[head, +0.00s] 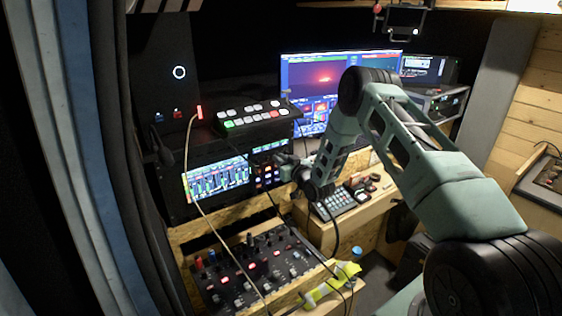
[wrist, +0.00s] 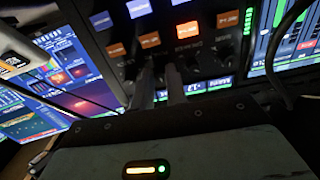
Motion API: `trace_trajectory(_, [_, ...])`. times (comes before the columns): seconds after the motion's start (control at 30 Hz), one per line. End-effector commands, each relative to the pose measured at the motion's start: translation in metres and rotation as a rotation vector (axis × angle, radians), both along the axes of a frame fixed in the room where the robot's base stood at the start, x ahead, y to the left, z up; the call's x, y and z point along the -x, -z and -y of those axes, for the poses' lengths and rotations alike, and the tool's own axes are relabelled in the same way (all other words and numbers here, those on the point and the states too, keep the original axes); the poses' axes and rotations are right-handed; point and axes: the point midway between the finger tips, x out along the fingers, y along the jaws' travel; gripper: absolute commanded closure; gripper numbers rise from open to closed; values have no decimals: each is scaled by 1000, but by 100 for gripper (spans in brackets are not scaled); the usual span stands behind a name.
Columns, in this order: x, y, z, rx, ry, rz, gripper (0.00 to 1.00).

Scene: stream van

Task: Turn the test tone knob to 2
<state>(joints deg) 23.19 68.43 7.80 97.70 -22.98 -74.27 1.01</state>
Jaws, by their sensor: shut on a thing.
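My gripper (head: 284,162) reaches a small control panel (head: 262,184) beside the audio meter screen in the head view. In the wrist view, my gripper's two fingers (wrist: 158,74) point at the panel's row of knobs, under the blue and orange lit buttons (wrist: 149,40). They are closed on a small knob, which is mostly hidden between the fingertips. I take it as the test tone knob, but its label and pointer cannot be read here. Another dark knob (wrist: 224,51) stands to the right of the fingers.
The meter screen (head: 217,180) is left of the panel. A switcher (head: 250,116) with lit buttons stands above it. A large monitor (head: 335,85) is behind. A mixer (head: 255,268) with knobs and cables is below. A keypad (head: 340,201) lies on the wooden desk.

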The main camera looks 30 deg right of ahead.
Motion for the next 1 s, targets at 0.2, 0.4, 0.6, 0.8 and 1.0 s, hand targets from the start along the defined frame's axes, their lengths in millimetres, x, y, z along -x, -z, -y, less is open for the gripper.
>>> trace_trajectory(0.2, [0, 5, -1, 115, -2, 6, 100])
trace_trajectory(0.4, [0, 8, -1, 286, -2, 12, 100])
trace_trajectory(0.6, [0, 8, -1, 476, -2, 20, 100])
trace_trajectory(0.8, [0, 8, -1, 666, -1, 26, 100])
trace_trajectory(1.0, [0, 8, 0, 856, 0, 32, 100])
